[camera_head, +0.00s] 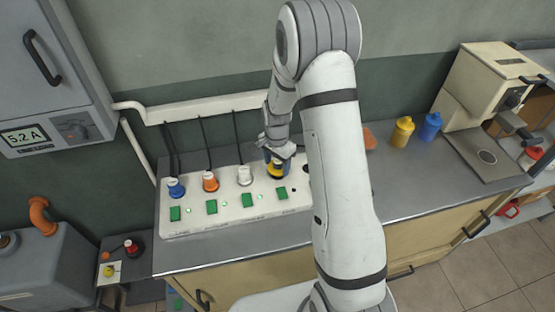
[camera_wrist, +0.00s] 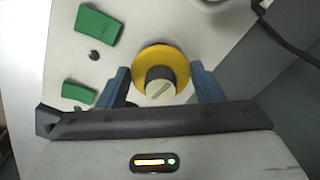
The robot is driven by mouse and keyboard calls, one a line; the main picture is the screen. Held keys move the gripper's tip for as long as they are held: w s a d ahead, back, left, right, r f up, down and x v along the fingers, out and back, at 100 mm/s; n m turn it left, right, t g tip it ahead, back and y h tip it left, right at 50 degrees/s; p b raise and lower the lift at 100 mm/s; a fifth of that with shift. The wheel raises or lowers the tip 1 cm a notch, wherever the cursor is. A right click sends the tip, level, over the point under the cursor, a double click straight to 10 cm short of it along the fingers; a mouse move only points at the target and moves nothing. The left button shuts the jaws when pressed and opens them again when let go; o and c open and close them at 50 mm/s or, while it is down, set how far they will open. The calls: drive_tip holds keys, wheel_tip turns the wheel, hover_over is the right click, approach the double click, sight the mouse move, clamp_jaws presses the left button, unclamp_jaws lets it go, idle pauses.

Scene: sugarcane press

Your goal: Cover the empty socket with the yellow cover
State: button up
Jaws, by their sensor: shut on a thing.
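In the head view my gripper (camera_head: 277,158) reaches down over the strip from behind. I cannot tell whether the cover touches the strip.
A blue plug (camera_head: 176,189), an orange plug (camera_head: 210,181) and a white plug (camera_head: 244,176) stand in the strip, with cords behind. Green switches line its front. My arm hides its right part. Yellow (camera_head: 402,132) and blue (camera_head: 430,126) bottles stand right; bare counter lies before them.

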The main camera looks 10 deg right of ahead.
sight(277, 163)
drive_tip(key=shift+f, duration=0.7)
drive_tip(key=shift+b, duration=0.5)
idle(0.6)
drive_tip(key=shift+f+b, duration=0.55)
drive_tip(key=shift+f, duration=0.05)
drive_tip(key=o, duration=0.7)
drive_tip(key=shift+r, duration=0.1)
drive_tip(key=shift+s+r+p, duration=0.1)
drive_tip(key=shift+r+p, duration=3)
drive_tip(key=shift+r, duration=2.35)
